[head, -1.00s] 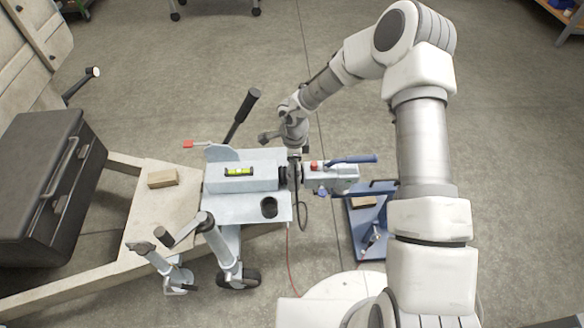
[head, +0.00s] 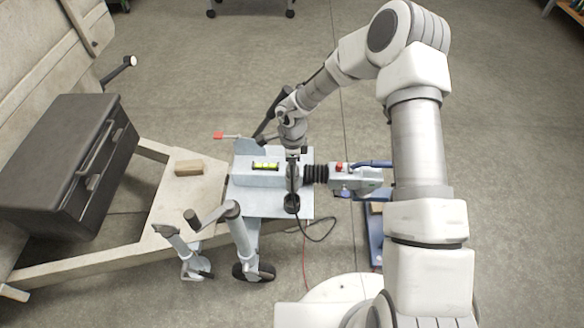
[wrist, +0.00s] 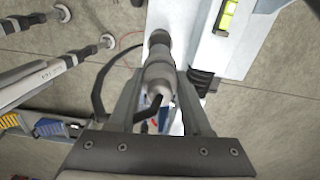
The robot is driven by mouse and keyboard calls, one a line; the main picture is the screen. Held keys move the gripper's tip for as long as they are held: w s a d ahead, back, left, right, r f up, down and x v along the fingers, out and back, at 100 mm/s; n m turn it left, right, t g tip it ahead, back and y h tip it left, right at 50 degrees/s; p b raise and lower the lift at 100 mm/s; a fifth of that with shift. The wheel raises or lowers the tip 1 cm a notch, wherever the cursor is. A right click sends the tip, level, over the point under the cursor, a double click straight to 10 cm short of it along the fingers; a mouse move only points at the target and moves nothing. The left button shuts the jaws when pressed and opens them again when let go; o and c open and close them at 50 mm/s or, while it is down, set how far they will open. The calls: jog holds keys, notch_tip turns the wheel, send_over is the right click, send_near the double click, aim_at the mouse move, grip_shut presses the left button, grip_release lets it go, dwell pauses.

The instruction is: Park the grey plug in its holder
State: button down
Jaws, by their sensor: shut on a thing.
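The grey plug (wrist: 158,78) sits between the two fingers of my gripper (wrist: 160,88) in the wrist view, its black cable curving away to the left. My gripper (head: 292,182) is shut on it, pointing down over the light-blue drawbar plate (head: 242,206). The plug's far end is at the plate's near right part, where a dark round shape (head: 292,203) shows in the head view. The holder is largely hidden by the plug and gripper, and I cannot tell whether the plug is in it.
A yellow spirit level (head: 266,166) lies on the drawbar housing. Black bellows (head: 316,174) and the coupling head (head: 358,180) are just right of my gripper. A jockey wheel (head: 254,271), wooden block (head: 188,167) and black toolbox (head: 70,165) are to the left.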

jog(key=shift+f+b, duration=2.15)
jog(key=shift+b, duration=0.3)
jog(key=shift+f, duration=1.1)
jog(key=shift+p, duration=0.4)
jog(key=shift+f, duration=0.2)
jog(key=shift+f+b, duration=0.6)
jog(key=shift+f, duration=1.7)
jog(key=shift+c, duration=1.3)
grip_release()
notch_tip(320, 180, up, 18)
jog(key=p, duration=0.5)
jog(key=shift+f, duration=0.25)
